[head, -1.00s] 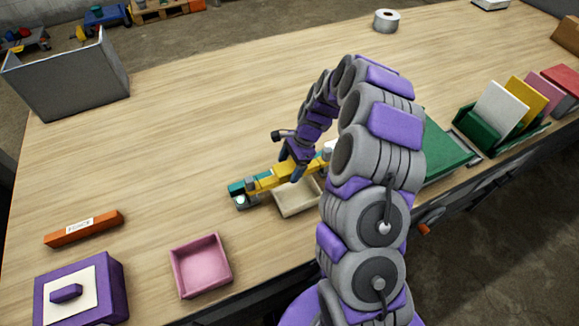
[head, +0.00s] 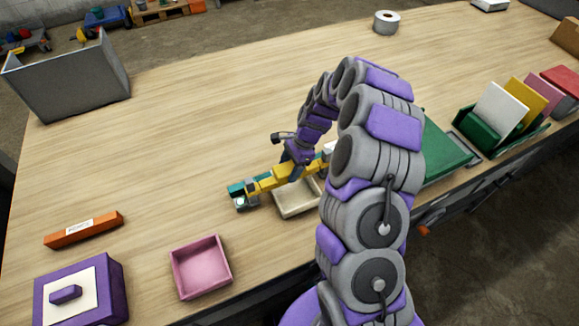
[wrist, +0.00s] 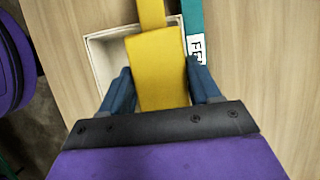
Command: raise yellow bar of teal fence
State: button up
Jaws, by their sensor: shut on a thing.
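The yellow bar (head: 262,183) of the teal fence lies low along the fence, over the near side of it. In the wrist view the yellow bar (wrist: 159,68) runs up between my two fingers. My gripper (head: 296,171) is shut on the bar; in the wrist view my gripper (wrist: 162,82) has a blue finger on each side of it. The teal fence (head: 236,190) shows at its left end in the head view. In the wrist view the fence (wrist: 194,25) is a teal strip with a white label, partly cut off. My arm hides the fence's right end in the head view.
A cream tray (head: 297,205) sits close beside the bar, below my gripper. A pink tray (head: 201,267), a purple box (head: 82,290) and an orange block (head: 84,230) are at the front left. A green board (head: 443,146) lies right of my arm. The table's middle and back are mostly clear.

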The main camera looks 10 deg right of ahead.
aim_at(285, 168)
jog(key=shift+c, duration=0.8)
notch_tip(285, 168, up, 4)
jog(key=p, duration=0.3)
jog(key=shift+w+r, duration=0.1)
jog(key=shift+w, duration=0.1)
jog(key=o, duration=1.1)
jog(key=shift+c, duration=0.2)
jog(key=o, duration=0.3)
jog(key=shift+o, duration=0.3)
jog(key=p+v, duration=0.2)
jog(key=v, duration=1.5)
